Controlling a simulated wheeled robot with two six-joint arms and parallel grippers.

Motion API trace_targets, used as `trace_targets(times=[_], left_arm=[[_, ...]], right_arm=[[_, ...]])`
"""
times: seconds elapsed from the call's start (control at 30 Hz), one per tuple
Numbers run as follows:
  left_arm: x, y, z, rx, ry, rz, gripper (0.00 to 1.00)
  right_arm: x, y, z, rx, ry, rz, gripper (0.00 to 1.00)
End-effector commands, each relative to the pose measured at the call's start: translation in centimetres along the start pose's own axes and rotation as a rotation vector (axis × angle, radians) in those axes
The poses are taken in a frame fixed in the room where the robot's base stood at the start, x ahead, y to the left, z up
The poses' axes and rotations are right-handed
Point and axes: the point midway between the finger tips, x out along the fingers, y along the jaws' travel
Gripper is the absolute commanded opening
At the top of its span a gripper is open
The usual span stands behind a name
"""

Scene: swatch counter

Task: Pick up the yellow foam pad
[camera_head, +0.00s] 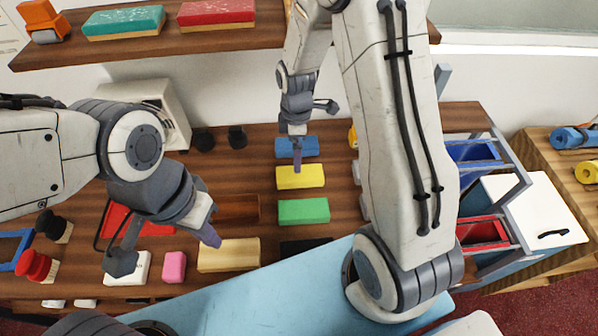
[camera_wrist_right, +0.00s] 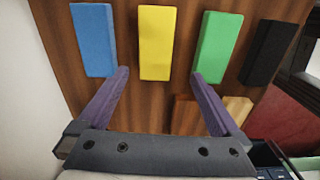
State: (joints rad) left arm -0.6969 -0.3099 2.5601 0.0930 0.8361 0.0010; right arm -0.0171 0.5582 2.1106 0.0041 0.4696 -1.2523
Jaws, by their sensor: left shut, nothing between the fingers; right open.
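The yellow foam pad (camera_head: 303,178) lies flat on the brown wooden counter, between a blue pad (camera_head: 305,147) and a green pad (camera_head: 304,211). In the right wrist view, the yellow pad (camera_wrist_right: 160,45) sits ahead between the two spread purple fingers (camera_wrist_right: 160,73), and I see no contact. The blue pad (camera_wrist_right: 94,40) and green pad (camera_wrist_right: 216,47) lie beyond the fingertips on either side. My left gripper (camera_head: 211,239) is shut and empty, above the counter near a tan pad (camera_head: 229,257).
A black pad (camera_wrist_right: 270,52) lies past the green one. A pink pad (camera_head: 174,267) and a white block (camera_head: 141,268) lie at front left. A shelf (camera_head: 160,42) with teal and red blocks hangs behind. A rack with blue and red bins (camera_head: 482,232) stands at right.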

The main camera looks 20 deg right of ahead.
Motion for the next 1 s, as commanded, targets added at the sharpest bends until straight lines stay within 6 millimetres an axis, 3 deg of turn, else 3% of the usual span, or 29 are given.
trace_targets(times=[0.1, 0.4, 0.67, 1.0], left_arm=[[-0.1, 0.0, 0.0, 0.0, 0.0, 0.0, 0.0], [-0.9, 0.1, -0.1, 0.0, 0.0, 0.0, 0.0], [-1.6, 0.1, -0.1, -0.001, 0.0, 0.0, 0.0], [-3.1, 0.2, -0.2, -0.002, 0.0, 0.0, 0.0]], right_arm=[[1.4, 0.8, 1.1, -0.029, -0.003, -0.005, 1.0], [5.6, 0.9, 1.4, -0.035, -0.004, -0.006, 1.0], [7.3, 0.9, 1.3, -0.034, -0.004, -0.005, 1.0], [11.3, 0.9, 1.1, -0.034, -0.003, -0.005, 1.0]])
